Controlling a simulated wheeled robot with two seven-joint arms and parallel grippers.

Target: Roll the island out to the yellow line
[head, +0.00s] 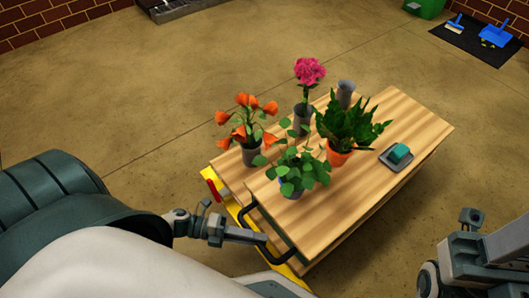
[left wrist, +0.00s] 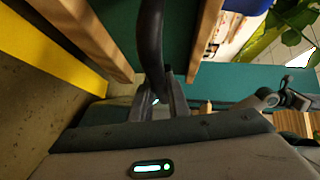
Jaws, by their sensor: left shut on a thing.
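The island (head: 385,185) is a wood-topped cart in the middle of the head view, with a black handle (head: 253,212) on its near end. My left gripper (head: 262,238) is shut on this handle. In the left wrist view, the fingers (left wrist: 160,98) close around the black handle (left wrist: 150,40), beside the island's green panel (left wrist: 112,22). A yellow strip (head: 236,210) runs along the near end, low down; I cannot tell if it is floor line or part of the island. My right gripper (head: 468,220) is at the lower right, apart from the island; its jaw opening is unclear.
Orange flowers (head: 240,125), pink flowers (head: 310,72), leafy plants (head: 352,125) and a teal block on a grey tray (head: 398,155) stand on the top. A red lever (head: 211,188) shows by the near left corner. A black mat (head: 470,40) lies far right. Floor left is clear.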

